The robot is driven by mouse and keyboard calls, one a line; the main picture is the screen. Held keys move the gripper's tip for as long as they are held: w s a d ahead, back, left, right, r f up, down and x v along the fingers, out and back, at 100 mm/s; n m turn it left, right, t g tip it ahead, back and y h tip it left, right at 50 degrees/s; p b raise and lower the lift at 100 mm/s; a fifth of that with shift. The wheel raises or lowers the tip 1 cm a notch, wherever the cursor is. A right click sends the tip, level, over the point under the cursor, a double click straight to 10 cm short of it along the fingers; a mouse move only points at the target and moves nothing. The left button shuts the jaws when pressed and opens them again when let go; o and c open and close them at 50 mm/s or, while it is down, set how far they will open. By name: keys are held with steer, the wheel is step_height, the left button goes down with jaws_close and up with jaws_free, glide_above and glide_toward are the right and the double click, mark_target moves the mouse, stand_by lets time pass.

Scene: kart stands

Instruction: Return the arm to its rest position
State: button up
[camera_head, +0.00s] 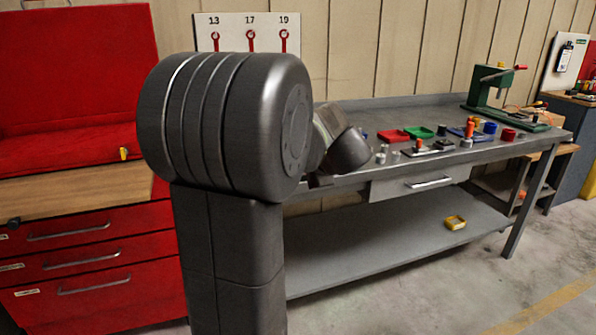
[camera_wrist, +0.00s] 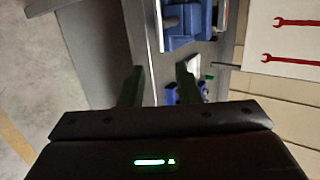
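My arm fills the middle of the head view, and its forearm reaches behind the big joint over the near left end of the grey workbench (camera_head: 300,192). My gripper is hidden there. In the wrist view, my gripper (camera_wrist: 158,84) shows two dark fingers standing well apart, with nothing held between them. A blue object (camera_wrist: 184,30) lies beyond the fingers, and a smaller blue item (camera_wrist: 190,95) shows close by the right finger.
A red tool cabinet (camera_head: 90,240) stands at left. A board with red wrenches (camera_head: 250,32) is behind my arm. The bench bears a red tray (camera_head: 393,135), a green tray (camera_head: 420,132), several small parts and a green press (camera_head: 490,90). A yellow item (camera_head: 455,223) lies on the lower shelf.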

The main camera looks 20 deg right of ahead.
stand_by(0.4)
steer(key=x, duration=1.3)
steer(key=shift+w+f+b, duration=0.2)
steer(key=shift+w+b, duration=0.05)
steer(key=shift+b, duration=0.1)
steer(key=v, duration=1.4)
steer(key=x, duration=1.4)
steer(key=shift+w+r+h, duration=0.1)
steer(key=shift+w+h, duration=0.05)
steer(key=shift+h, duration=0.15)
steer(key=shift+s+a+r+n+h+p, duration=0.2)
steer(key=shift+r+n+h+p, duration=0.2)
steer(key=shift+n+h+p, duration=0.3)
steer(key=shift+d+n+h+p, duration=0.1)
steer(key=shift+n+h+p, duration=0.45)
steer(key=shift+p, duration=0.45)
